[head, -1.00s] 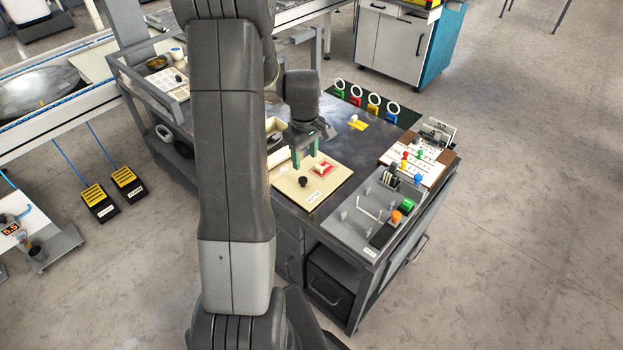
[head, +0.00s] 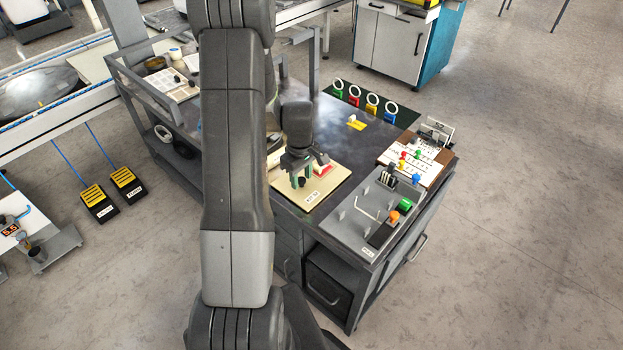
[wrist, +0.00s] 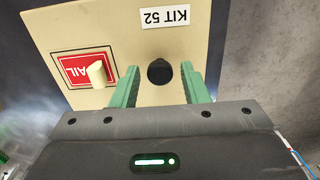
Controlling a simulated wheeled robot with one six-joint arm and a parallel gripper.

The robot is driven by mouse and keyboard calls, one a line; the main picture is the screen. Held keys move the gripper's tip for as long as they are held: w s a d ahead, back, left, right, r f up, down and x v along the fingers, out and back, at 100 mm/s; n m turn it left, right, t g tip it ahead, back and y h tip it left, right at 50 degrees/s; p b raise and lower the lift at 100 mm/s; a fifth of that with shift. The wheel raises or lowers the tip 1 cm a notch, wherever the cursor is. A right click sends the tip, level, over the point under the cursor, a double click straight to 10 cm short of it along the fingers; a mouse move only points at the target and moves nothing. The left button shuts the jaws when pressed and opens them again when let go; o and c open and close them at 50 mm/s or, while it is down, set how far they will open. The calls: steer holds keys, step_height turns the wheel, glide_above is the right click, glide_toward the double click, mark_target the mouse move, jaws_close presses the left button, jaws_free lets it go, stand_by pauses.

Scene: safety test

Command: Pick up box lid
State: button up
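The box lid (head: 335,181) is a flat beige panel on the dark workbench, with a white "KIT 52" label (wrist: 165,18). It also fills the top of the wrist view (wrist: 125,38). A round black knob (wrist: 160,72) stands on it. A red tag (wrist: 85,70), partly readable as "AIL", lies on the panel with a beige block on it. My gripper (head: 303,178) is low over the lid. In the wrist view its green fingers are open, one on each side of the black knob, with gaps visible. Their exact height over the lid is unclear.
To the right is a grey fixture panel (head: 370,214) with green and orange buttons. Behind it is a white board with coloured pegs (head: 412,160). A yellow tag (head: 356,125) and coloured ring-topped items (head: 371,102) sit farther back.

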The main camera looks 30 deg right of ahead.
jaws_close()
